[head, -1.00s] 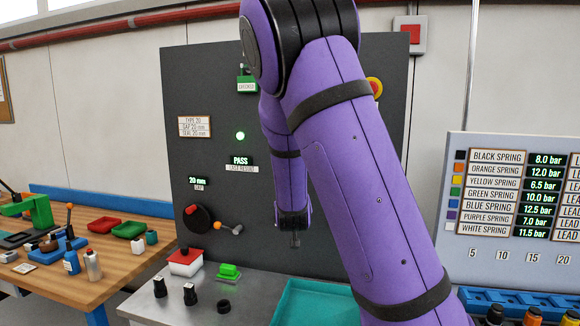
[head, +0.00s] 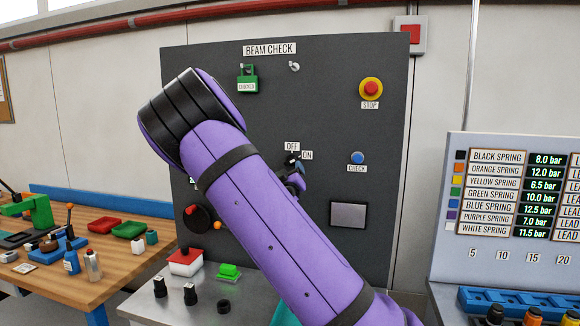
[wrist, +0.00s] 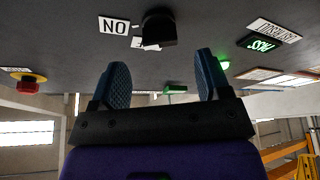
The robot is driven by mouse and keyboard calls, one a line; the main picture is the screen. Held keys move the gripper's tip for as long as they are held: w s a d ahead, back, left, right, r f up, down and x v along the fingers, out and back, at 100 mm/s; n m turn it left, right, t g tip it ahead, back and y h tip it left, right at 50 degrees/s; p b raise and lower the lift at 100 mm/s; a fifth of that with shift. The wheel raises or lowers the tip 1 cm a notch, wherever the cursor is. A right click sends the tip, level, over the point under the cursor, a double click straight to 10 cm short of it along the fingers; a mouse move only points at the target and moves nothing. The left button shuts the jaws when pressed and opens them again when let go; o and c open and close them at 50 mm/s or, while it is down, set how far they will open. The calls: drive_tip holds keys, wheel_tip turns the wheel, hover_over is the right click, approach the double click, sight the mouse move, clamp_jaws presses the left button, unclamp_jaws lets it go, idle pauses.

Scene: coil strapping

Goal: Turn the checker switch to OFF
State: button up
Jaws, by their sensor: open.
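The black switch knob (wrist: 158,27) stands out from the dark panel in the wrist view, which shows the panel upside down. Its ON label (wrist: 114,25) is clear, and its OFF label (wrist: 145,43) is partly hidden by the knob. My gripper (wrist: 163,76) is open and empty, its two blue fingers apart, with the knob beyond the fingertips and between their lines. In the head view, the OFF label (head: 292,147) and ON label (head: 307,155) show just above my gripper. My arm hides much there, and which way the knob points is unclear.
A lit green lamp (wrist: 224,65) and PASS display (wrist: 262,46) show in the wrist view.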

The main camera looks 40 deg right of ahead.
sight(291, 163)
drive_tip(key=shift+x, duration=2.5)
drive_tip(key=c, duration=0.9)
drive_tip(key=shift+n, duration=0.5)
drive_tip(key=n+y, duration=0.1)
drive_tip(key=n, duration=0.2)
drive_tip(key=n+y, duration=0.2)
drive_tip(key=n, duration=0.1)
drive_tip(key=shift+s+d+r+n, duration=0.1)
drive_tip(key=shift+r+n, duration=0.05)
drive_tip(key=shift+n, duration=0.25)
drive_tip(key=n+y, duration=0.1)
drive_tip(key=n, duration=0.2)
drive_tip(key=n+g+y, duration=0.1)
drive_tip(key=n, duration=0.1)
drive_tip(key=shift+r+n, duration=0.1)
drive_tip(key=shift+n, duration=0.3)
